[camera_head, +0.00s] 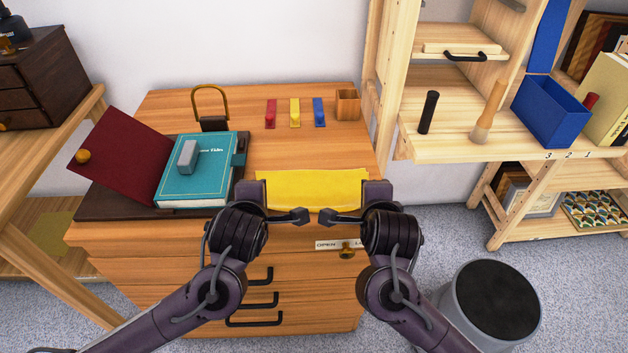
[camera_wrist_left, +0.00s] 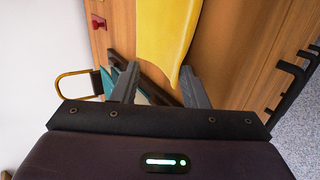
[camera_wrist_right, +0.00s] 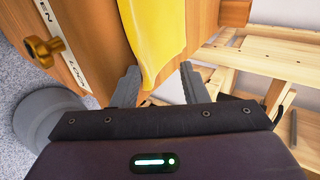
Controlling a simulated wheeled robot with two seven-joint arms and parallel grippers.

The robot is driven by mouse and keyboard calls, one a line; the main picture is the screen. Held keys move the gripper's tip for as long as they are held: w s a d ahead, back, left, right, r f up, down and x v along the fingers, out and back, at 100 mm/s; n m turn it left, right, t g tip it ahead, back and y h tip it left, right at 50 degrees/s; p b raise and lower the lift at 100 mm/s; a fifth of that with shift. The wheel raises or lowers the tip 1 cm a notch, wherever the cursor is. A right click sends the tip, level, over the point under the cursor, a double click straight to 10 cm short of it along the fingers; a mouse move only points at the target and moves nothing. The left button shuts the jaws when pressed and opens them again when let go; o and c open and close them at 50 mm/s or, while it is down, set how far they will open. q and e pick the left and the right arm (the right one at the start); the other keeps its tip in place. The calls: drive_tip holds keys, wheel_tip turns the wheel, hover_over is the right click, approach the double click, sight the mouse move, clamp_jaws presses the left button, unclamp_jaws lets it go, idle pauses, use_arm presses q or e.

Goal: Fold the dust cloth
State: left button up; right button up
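The yellow dust cloth (camera_head: 312,188) lies spread along the front edge of the wooden dresser top, one layer as far as I can see, with slightly wavy edges. My left gripper (camera_wrist_left: 158,68) is at the cloth's left end. Its fingers are apart, and the cloth's end (camera_wrist_left: 168,30) reaches between them, close to one finger. My right gripper (camera_wrist_right: 159,68) is at the right end. Its fingers are also apart, with the cloth's end (camera_wrist_right: 153,40) between them.
A teal book (camera_head: 200,175) with a grey block (camera_head: 187,156) lies left of the cloth, beside a dark red panel (camera_head: 120,150). Red, yellow (camera_head: 295,112) and blue items and a wooden cup (camera_head: 347,104) stand behind. The wood between is clear. A shelf (camera_head: 450,145) stands right.

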use_arm(q)
drive_tip(key=r, duration=0.1)
drive_tip(key=s+r, duration=0.1)
drive_tip(key=r, duration=0.1)
drive_tip(key=shift+s+r, duration=0.2)
use_arm(e)
drive_tip(key=r, duration=0.2)
drive_tip(key=s+r, duration=0.1)
drive_tip(key=r, duration=0.1)
drive_tip(key=shift+s+a, duration=0.1)
drive_tip(key=shift+a, duration=0.25)
use_arm(q)
drive_tip(key=shift+s+r, duration=0.1)
drive_tip(key=shift+r, duration=0.1)
use_arm(e)
drive_tip(key=shift+s+a+r, duration=0.15)
drive_tip(key=shift+a+r, duration=0.05)
drive_tip(key=shift+r, duration=0.1)
use_arm(q)
drive_tip(key=r+v, duration=0.1)
drive_tip(key=v, duration=0.5)
drive_tip(key=shift+w+r, duration=0.2)
drive_tip(key=shift+w, duration=0.1)
use_arm(e)
drive_tip(key=d+v, duration=0.1)
drive_tip(key=v, duration=0.5)
drive_tip(key=shift+w+r, duration=0.25)
drive_tip(key=shift+r, duration=0.1)
